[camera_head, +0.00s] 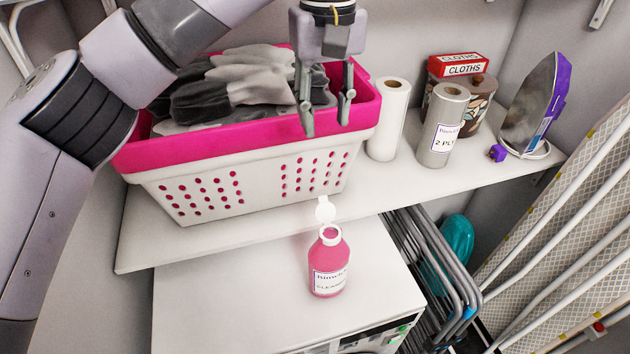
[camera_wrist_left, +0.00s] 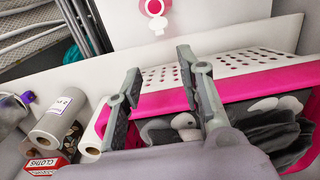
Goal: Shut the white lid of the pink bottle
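The pink bottle (camera_head: 329,264) stands upright on the white dryer top (camera_head: 220,300) with its label facing me. Its white lid (camera_head: 325,209) is open and sticks up behind the round neck. In the left wrist view, the bottle (camera_wrist_left: 170,14) is at the top edge with its lid (camera_wrist_left: 157,24) beside the neck. My left gripper (camera_head: 325,112) is open and empty, above the front rim of the laundry basket, apart from the bottle and higher up. It also shows in the left wrist view (camera_wrist_left: 160,95). My right gripper is not in view.
The pink and white basket (camera_head: 240,185) holds grey cloths on the shelf (camera_head: 150,245) behind the bottle. Paper rolls (camera_head: 389,120), a cloths box (camera_head: 460,66) and an iron (camera_head: 535,105) stand to the right. Folded racks (camera_head: 435,265) stand right of the dryer. Dryer top around the bottle is clear.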

